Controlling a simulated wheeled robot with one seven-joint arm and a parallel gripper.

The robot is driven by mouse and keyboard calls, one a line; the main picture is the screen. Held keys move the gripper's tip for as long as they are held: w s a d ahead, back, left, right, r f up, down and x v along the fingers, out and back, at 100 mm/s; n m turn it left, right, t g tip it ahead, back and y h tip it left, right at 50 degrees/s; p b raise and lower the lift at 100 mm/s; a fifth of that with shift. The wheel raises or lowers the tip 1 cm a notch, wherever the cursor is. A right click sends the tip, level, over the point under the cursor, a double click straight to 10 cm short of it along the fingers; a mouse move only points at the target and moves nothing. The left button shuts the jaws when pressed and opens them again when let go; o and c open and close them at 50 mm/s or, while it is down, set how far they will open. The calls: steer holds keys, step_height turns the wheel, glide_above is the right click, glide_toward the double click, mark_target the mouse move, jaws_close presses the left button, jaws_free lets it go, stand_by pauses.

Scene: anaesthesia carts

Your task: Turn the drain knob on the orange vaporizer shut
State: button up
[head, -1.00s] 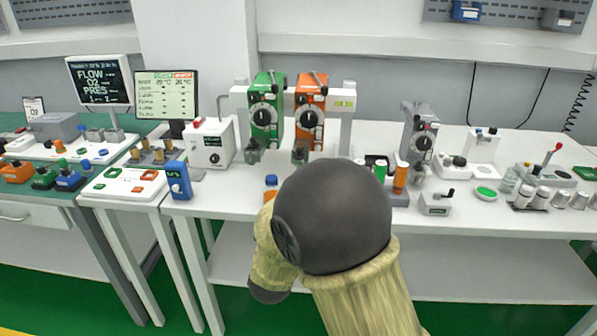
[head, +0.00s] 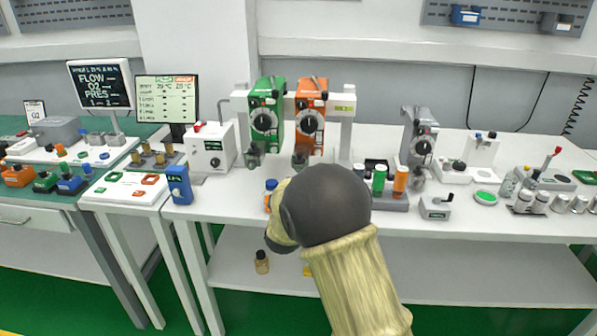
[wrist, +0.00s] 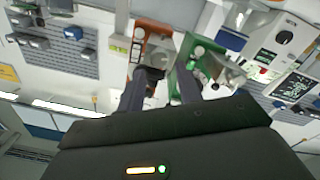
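The orange vaporizer (head: 311,118) hangs on the back rail in the head view, right beside the green vaporizer (head: 265,121). A small grey block (head: 299,160) sits at its lower front; I cannot make out the drain knob or its angle. In the tilted wrist view, the orange vaporizer (wrist: 142,42) and green vaporizer (wrist: 187,77) lie beyond my fingers. My gripper (wrist: 162,88) shows two dark fingers spread apart, with nothing clearly between them. In the head view my rounded arm links hide the gripper, below and in front of the vaporizers.
Green and orange cylinders (head: 379,180) stand to the right, with a grey vaporizer (head: 419,135) behind. A small bottle (head: 261,262) is on the lower shelf.

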mark_target(299, 167)
steer(key=w, duration=0.4)
steer(key=shift+w+d, duration=0.15)
steer(key=shift+w, duration=0.25)
steer(key=c, duration=0.7)
